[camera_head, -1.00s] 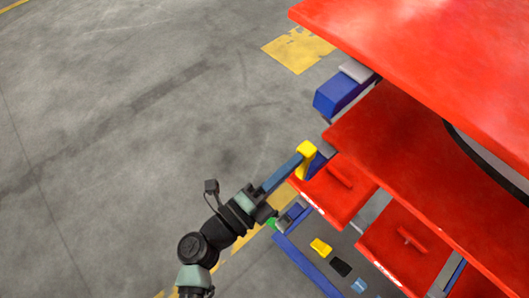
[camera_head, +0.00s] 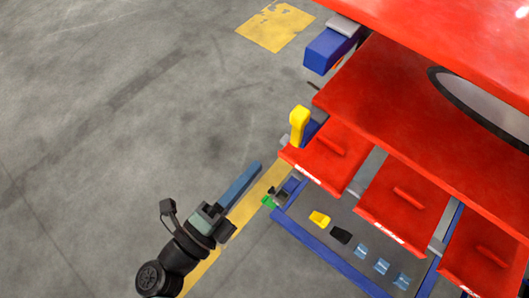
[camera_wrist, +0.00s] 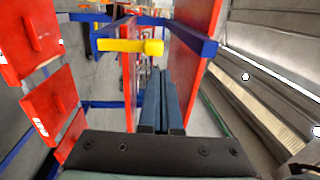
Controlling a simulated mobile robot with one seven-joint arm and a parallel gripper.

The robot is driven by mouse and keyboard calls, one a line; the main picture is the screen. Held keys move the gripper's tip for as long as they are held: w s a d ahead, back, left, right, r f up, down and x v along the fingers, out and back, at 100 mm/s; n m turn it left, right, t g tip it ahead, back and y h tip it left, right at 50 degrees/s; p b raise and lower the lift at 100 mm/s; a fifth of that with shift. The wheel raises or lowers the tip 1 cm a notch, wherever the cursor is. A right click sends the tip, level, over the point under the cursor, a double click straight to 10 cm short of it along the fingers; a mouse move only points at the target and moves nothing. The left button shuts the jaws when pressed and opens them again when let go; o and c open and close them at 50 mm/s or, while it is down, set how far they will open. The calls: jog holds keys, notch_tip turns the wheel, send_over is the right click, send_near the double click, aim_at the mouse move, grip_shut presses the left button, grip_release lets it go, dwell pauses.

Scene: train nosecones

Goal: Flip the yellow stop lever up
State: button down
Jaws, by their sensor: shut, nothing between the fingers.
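The yellow stop lever (camera_head: 299,126) is at the left corner of the red rack, above the nearest red panel. In the head view it is a short thick bar that reaches toward the top of the picture. In the wrist view the lever (camera_wrist: 130,46) shows as a horizontal bar, upper left of the fingertips. My gripper (camera_head: 257,166) is to its lower left with a clear gap between them. Its long blue-grey fingers (camera_wrist: 160,80) are closed together and empty.
Red panels (camera_head: 330,155) with handles hang beside the lever. A blue-framed tray (camera_head: 318,248) below holds yellow, black and light-blue pieces. A blue block (camera_head: 328,52) juts out above. The grey floor (camera_head: 120,110) at left is clear.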

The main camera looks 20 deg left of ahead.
jog(key=v, duration=0.3)
jog(key=shift+r, duration=0.2)
jog(key=shift+a, duration=0.1)
